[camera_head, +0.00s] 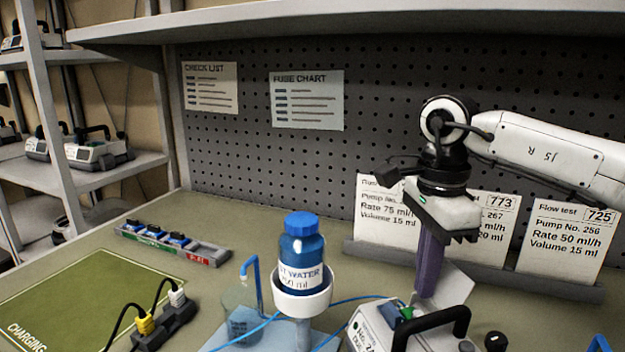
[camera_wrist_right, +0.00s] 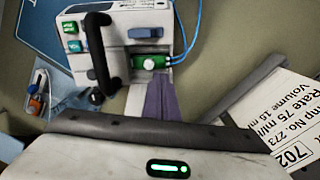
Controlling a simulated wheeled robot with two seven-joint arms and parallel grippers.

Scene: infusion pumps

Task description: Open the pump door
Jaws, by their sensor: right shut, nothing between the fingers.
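The pump (camera_head: 376,330) is a white box with a black carrying handle (camera_head: 432,325) at the bottom of the head view. In the right wrist view the pump (camera_wrist_right: 118,40) shows coloured buttons, a blue piece and a green part with a white knob (camera_wrist_right: 150,64). A pale flat panel (camera_head: 455,286) stands out from the pump's far side and looks like the door, swung outward; how far is unclear. My right gripper (camera_head: 427,290) points down with its purple fingers shut and empty, right beside this panel. Contact cannot be told. My left gripper is out of view.
A blue-capped water bottle (camera_head: 302,258) sits in a white holder left of the pump, with blue tubing nearby. Flow test cards (camera_head: 565,240) stand in a rack behind. A fuse tray (camera_head: 172,243) and power plugs (camera_head: 165,318) lie left. The table between is partly clear.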

